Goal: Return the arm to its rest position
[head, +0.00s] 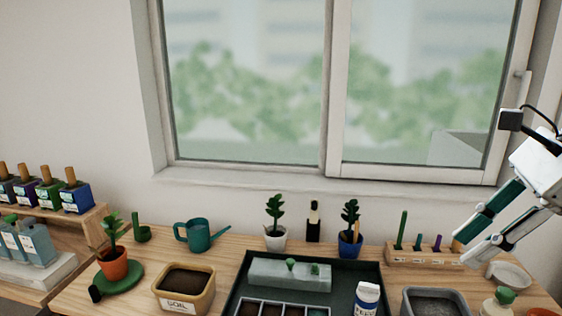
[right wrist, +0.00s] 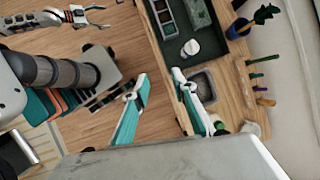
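My right gripper (head: 465,244) hangs above the right side of the table in the head view, its two teal-padded fingers apart and empty. In the right wrist view its fingers (right wrist: 158,83) are spread, with floor and table edge behind them. It touches nothing that I can see. My left gripper is outside the head view. What looks like it (right wrist: 90,17) shows small at the top left of the right wrist view, and I cannot tell whether it is open.
Below and beside the right gripper are a wooden rack (head: 425,257) of upright tools, a grey tub (head: 435,292) and a green-topped bottle (head: 498,303). A dark tray (head: 372,272), potted plants and a teal watering can (head: 199,236) stand leftward. The window (head: 340,90) is behind.

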